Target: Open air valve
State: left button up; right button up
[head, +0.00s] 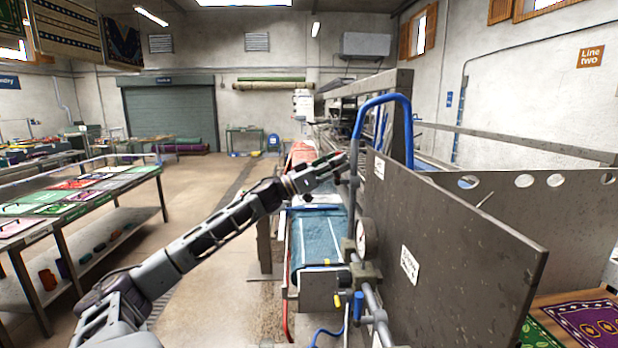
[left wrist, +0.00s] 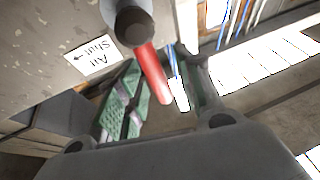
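The air valve shows in the left wrist view as a dark round body (left wrist: 134,24) with a red lever (left wrist: 152,74). My right gripper is not in view.
A large grey panel (head: 450,230) stands right of the gripper. A blue hose (head: 383,99) arches above it. A pressure gauge (head: 366,238) and pipe fittings are lower down. A blue rug (head: 318,240) lies on the machine behind. A table with rug samples (head: 85,183) stands left, with open floor between.

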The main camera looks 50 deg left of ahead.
pick_arm(q)
jog(key=v, duration=1.1)
jog(key=shift+s+f, duration=0.15)
jog(key=shift+s, duration=0.05)
dwell(0.4)
jog(key=shift+a, duration=0.15)
jog(key=shift+s+a, duration=0.1)
jog(key=p+v, duration=0.4)
jog(key=v, duration=0.4)
jog(key=shift+s+f+p, duration=0.2)
jog(key=shift+s+p, duration=0.1)
jog(key=shift+p, duration=0.1)
dwell(0.8)
